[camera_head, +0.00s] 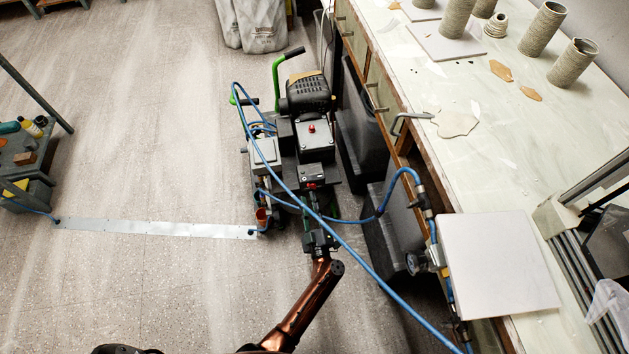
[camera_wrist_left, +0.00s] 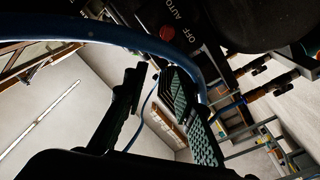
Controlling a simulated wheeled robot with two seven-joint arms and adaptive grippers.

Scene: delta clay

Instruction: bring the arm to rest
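My left arm (camera_head: 300,308) is copper coloured and reaches up from the bottom edge in the head view. Its black left gripper (camera_head: 316,222) is at the near end of the black compressor (camera_head: 312,137), partly blending with it. In the left wrist view the two ridged fingers of the left gripper (camera_wrist_left: 156,76) stand apart with nothing seen held between them. A red knob (camera_wrist_left: 166,33) and the words OFF and AUTO show close past the fingertips. Whether the gripper touches the compressor cannot be told. My right gripper is not in view.
A blue hose (camera_head: 336,238) runs across the compressor and close over my arm; it crosses the left wrist view (camera_wrist_left: 100,35). The workbench (camera_head: 545,135) on the right bears a pale slab (camera_head: 497,262) and clay cylinders (camera_head: 543,28). Floor (camera_head: 150,150) on the left is mostly clear.

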